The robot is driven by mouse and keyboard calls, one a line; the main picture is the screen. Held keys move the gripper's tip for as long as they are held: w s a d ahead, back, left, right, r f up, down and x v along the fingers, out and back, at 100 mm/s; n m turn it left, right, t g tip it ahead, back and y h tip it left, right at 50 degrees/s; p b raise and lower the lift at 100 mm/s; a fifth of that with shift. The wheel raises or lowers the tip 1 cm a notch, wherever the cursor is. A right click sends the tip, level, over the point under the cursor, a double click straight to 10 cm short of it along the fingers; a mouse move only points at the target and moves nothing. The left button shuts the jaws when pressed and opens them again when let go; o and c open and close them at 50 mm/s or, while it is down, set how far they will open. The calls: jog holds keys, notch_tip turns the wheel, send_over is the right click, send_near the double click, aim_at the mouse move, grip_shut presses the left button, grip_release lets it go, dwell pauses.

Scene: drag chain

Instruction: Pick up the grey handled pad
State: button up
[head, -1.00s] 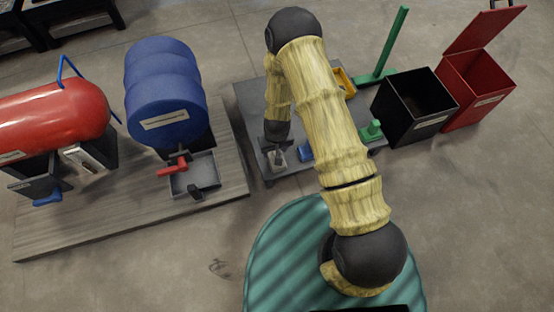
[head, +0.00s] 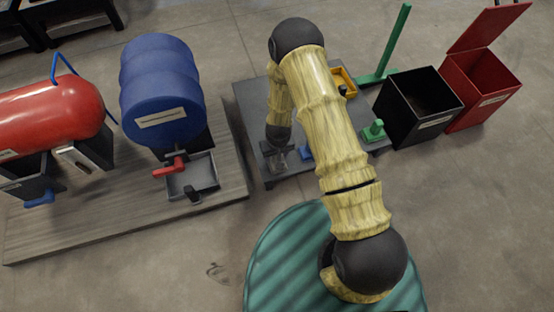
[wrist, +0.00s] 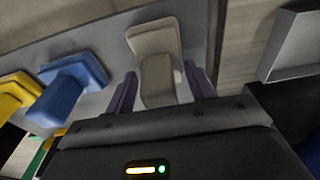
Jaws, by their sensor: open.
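The grey handled pad (wrist: 154,40) lies on the low grey table, with its handle reaching back between my fingers in the wrist view. My gripper (wrist: 161,88) is open, with one purple finger on each side of the handle. I cannot tell whether either finger touches it. In the head view my gripper (head: 277,158) is low at the table's near left part, and it mostly hides the grey pad. A blue handled pad (wrist: 70,84) lies to the left of the grey one in the wrist view.
The low table (head: 250,105) also bears a green handled pad (head: 374,130) and a yellow tray (head: 345,82). A black bin (head: 418,105) and a red bin (head: 482,92) stand to the right.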

jog(key=shift+c, duration=0.2)
jog(key=c, duration=1.1)
notch_tip(320, 180, up, 10)
jog(key=p, duration=0.5)
jog(key=shift+p, duration=0.35)
